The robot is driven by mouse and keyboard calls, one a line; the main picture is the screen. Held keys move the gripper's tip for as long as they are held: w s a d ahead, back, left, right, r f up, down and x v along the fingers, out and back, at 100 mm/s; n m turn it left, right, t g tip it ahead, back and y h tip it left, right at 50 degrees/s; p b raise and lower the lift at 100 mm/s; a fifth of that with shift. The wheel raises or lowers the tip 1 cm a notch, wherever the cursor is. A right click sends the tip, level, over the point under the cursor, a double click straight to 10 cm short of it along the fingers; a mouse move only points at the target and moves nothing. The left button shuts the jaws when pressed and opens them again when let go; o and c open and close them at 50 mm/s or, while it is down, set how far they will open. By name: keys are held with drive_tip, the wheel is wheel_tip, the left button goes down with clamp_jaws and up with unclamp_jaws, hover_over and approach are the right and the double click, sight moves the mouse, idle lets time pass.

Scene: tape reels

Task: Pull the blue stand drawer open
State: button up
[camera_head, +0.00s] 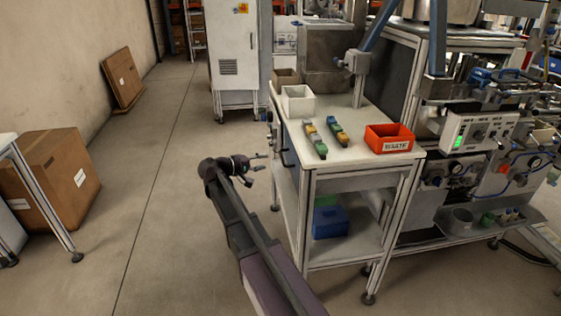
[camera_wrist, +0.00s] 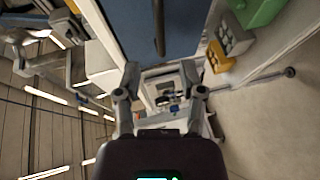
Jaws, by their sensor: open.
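The blue drawer front (camera_wrist: 185,28) fills the top middle of the wrist view, with a dark bar handle (camera_wrist: 159,28) on it. In the camera_head view the drawer front is seen edge-on at the stand's left side, where its dark handle (camera_head: 283,158) shows. The drawer looks shut. My gripper (camera_head: 262,162) is open and empty, just left of the handle and apart from it. In the wrist view, the gap between my fingertips (camera_wrist: 160,70) lies below the handle's end, roughly in line with it.
The stand's white top (camera_head: 350,157) carries a red-orange bin (camera_head: 389,138), a white bin (camera_head: 298,101) and several small coloured blocks. A blue box (camera_head: 330,222) sits on its lower shelf. A cardboard box (camera_head: 50,180) stands at left. The floor (camera_head: 165,220) left of my arm is clear.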

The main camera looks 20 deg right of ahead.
sight(282, 157)
drive_tip(key=b+x, duration=0.1)
drive_tip(key=x, duration=0.8)
drive_tip(key=shift+c, duration=0.2)
